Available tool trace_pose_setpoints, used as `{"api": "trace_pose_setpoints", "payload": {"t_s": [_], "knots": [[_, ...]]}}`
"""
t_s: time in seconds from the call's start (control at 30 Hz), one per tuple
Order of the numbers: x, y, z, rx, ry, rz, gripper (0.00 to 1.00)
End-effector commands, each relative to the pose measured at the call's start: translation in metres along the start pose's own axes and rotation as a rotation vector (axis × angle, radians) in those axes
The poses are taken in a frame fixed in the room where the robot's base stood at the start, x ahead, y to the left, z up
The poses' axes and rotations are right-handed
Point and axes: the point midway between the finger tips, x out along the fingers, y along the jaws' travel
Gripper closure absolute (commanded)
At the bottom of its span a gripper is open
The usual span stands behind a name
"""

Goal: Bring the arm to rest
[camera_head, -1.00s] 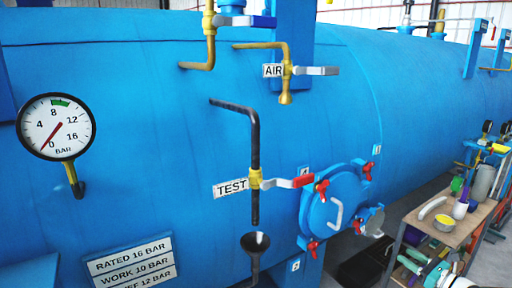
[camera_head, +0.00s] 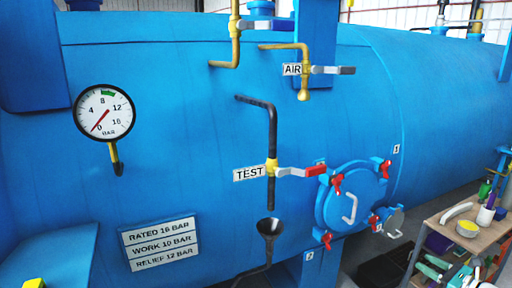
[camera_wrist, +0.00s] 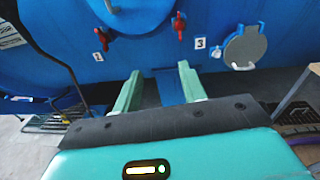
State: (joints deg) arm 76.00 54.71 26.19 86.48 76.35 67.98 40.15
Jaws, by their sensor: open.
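My gripper (camera_wrist: 158,90) shows in the wrist view with its two green fingers apart and nothing between them. It points toward the lower front of the blue autoclave (camera_head: 190,70), below the round hatch (camera_wrist: 135,12) and left of a small grey round cover (camera_wrist: 245,47). The fingers look clear of the autoclave. In the head view I cannot make out my gripper with certainty.
The autoclave carries a pressure gauge (camera_head: 104,113) near zero, a TEST valve with a red-tipped lever (camera_head: 300,171), an AIR valve (camera_head: 330,70) and a black funnel (camera_head: 270,228). A cluttered trolley (camera_head: 450,222) stands at the right. Grey floor shows below.

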Motion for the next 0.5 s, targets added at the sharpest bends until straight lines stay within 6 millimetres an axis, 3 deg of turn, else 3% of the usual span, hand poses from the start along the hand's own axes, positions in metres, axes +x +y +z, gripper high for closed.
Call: {"api": "trace_pose_setpoints", "payload": {"t_s": [0.27, 0.37, 0.5], "knots": [[0.050, 0.060, 0.032, -0.181, 0.138, 0.186, 0.58], [0.068, 0.091, 0.047, -0.277, 0.200, 0.277, 0.58], [0.091, 0.150, 0.072, -0.466, 0.303, 0.441, 0.58]]}}
